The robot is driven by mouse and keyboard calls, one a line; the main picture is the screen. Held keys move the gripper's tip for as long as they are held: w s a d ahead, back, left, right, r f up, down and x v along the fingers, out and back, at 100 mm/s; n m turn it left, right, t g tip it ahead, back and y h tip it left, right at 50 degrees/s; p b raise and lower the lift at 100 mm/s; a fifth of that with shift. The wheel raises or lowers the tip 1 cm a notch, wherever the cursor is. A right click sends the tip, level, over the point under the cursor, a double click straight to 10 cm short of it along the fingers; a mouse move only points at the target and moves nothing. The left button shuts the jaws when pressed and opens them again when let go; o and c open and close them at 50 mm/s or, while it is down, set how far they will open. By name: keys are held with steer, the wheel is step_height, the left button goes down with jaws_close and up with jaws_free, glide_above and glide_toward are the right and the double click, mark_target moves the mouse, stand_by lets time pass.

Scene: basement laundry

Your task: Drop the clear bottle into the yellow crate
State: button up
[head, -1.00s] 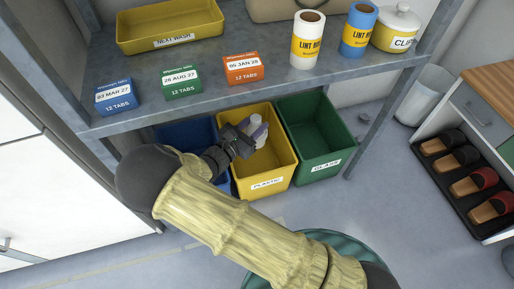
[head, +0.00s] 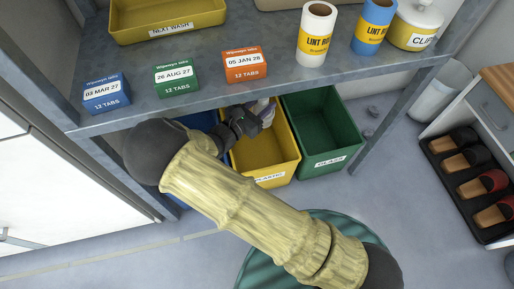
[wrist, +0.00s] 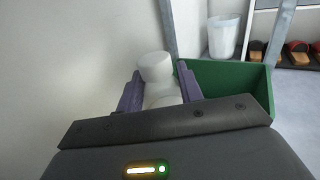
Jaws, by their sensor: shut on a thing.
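The yellow crate (head: 264,152), labelled PLASTIC, stands on the floor under the shelf, between a blue crate and a green one. My gripper (head: 258,114) is over the back part of the yellow crate, just below the shelf's front edge. It is shut on a pale, whitish bottle (head: 269,110), partly hidden by the fingers and the shelf edge. In the wrist view the bottle (wrist: 156,72) sits between the two purple fingers, its rounded pale end showing. The yellow crate is not visible in the wrist view.
The green crate (head: 322,130), labelled GLASS, is just right of the yellow one. The blue crate (head: 203,122) is mostly hidden behind my arm. The metal shelf (head: 205,100) overhangs the crates' back, with boxes and lint rolls on it.

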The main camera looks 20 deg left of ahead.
steer(key=shift+f, duration=0.1)
step_height(320, 180, down, 6)
steer(key=b, duration=0.7)
steer(key=shift+b, duration=0.35)
steer(key=o, duration=1.3)
steer(key=shift+s, duration=0.1)
steer(key=shift+s+a+r+p, duration=0.2)
steer(key=shift+r+p, duration=0.05)
steer(key=shift+p, duration=0.1)
steer(key=p+v, duration=0.8)
steer(key=v, duration=0.8)
steer(key=shift+d+p, duration=0.1)
steer(key=shift+p, duration=0.3)
steer(key=shift+s+a+f, duration=0.15)
steer(key=shift+s+a, duration=0.05)
steer(key=shift+s, duration=0.2)
